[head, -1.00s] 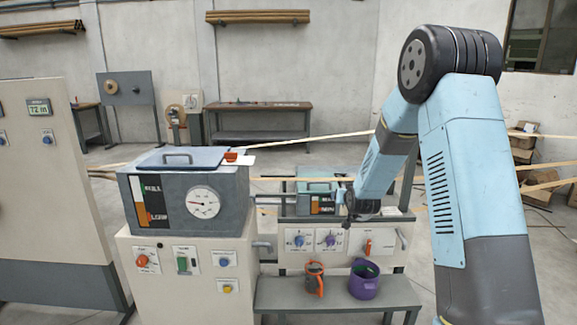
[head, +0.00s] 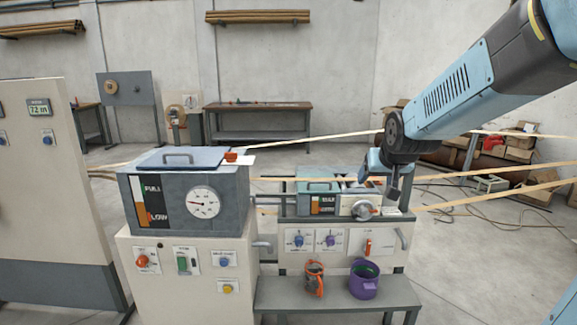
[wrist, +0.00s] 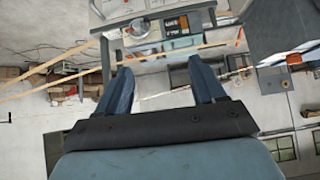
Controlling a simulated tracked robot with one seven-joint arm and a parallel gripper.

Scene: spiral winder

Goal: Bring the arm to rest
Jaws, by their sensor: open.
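My gripper (wrist: 162,80) is open and empty in the wrist view, its two blue fingers well apart with nothing between them. In the head view my arm comes in from the upper right, and its lower end hangs at the right end of the far machine (head: 348,245). Whether it touches the machine cannot be told.
The near machine (head: 190,265) with its dial and lidded box stands left of the far machine. Pale strips (head: 495,193) run across at the right.

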